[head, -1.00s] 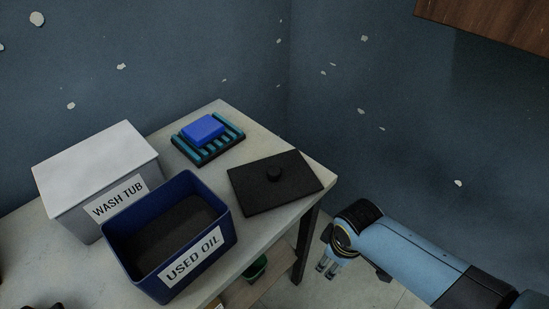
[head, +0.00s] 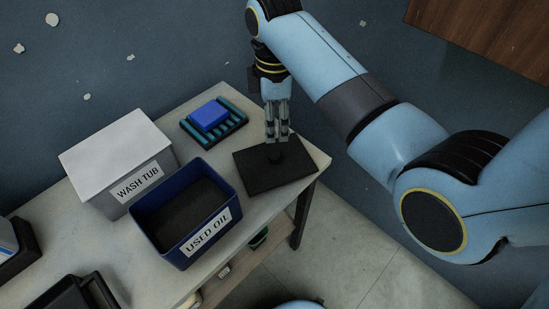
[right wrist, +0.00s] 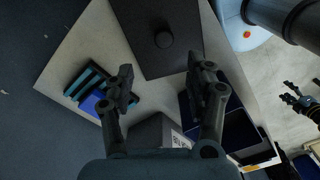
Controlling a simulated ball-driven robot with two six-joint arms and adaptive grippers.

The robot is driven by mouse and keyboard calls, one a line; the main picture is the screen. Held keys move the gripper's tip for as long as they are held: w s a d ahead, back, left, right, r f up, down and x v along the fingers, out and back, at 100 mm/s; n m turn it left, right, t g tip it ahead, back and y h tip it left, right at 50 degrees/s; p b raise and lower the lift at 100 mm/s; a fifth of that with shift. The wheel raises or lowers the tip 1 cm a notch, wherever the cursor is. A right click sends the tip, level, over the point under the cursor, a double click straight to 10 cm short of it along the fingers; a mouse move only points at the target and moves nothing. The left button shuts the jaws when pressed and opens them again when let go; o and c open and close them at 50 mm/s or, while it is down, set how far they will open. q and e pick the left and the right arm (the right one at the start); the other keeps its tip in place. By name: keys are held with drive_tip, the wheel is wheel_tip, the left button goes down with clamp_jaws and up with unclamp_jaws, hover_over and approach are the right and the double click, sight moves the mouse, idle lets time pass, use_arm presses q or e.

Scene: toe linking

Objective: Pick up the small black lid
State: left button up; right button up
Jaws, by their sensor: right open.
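The small black lid (head: 255,180) is a flat square plate with a round knob (head: 274,156) on top. It lies on the right end of the table and also shows in the right wrist view (right wrist: 145,22). My right gripper (head: 277,139) points down over the knob in the head view. Its fingers are apart and empty in the right wrist view (right wrist: 163,80), with the knob showing beyond them. I cannot tell whether the fingertips touch the knob. My left gripper (right wrist: 290,95) shows small at the right edge of the right wrist view, too small to judge.
The open blue USED OIL bin (head: 231,198) stands left of the lid, beside the closed WASH TUB (head: 115,160). A blue block (head: 210,114) sits on a slatted rack (head: 237,118) behind. Dark containers (head: 75,293) stand at the lower left. A wall is behind the table.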

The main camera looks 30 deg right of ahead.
hover_over(275, 154)
drive_tip(key=f, duration=0.5)
drive_tip(key=shift+w+d, duration=0.1)
drive_tip(key=shift+w, duration=0.1)
drive_tip(key=f, duration=0.5)
drive_tip(key=shift+s+f+b, duration=0.2)
drive_tip(key=shift+f+b, duration=0.05)
drive_tip(key=shift+b, duration=0.1)
clamp_jaws()
drive_tip(key=shift+r, duration=0.15)
wheel_tip(275, 154, up, 4)
drive_tip(key=shift+r+p, duration=0.15)
drive_tip(key=shift+p, duration=0.15)
drive_tip(key=s+d+r, duration=0.6)
drive_tip(key=s, duration=0.4)
drive_tip(key=shift+r+p, duration=0.25)
drive_tip(key=shift+p, duration=0.2)
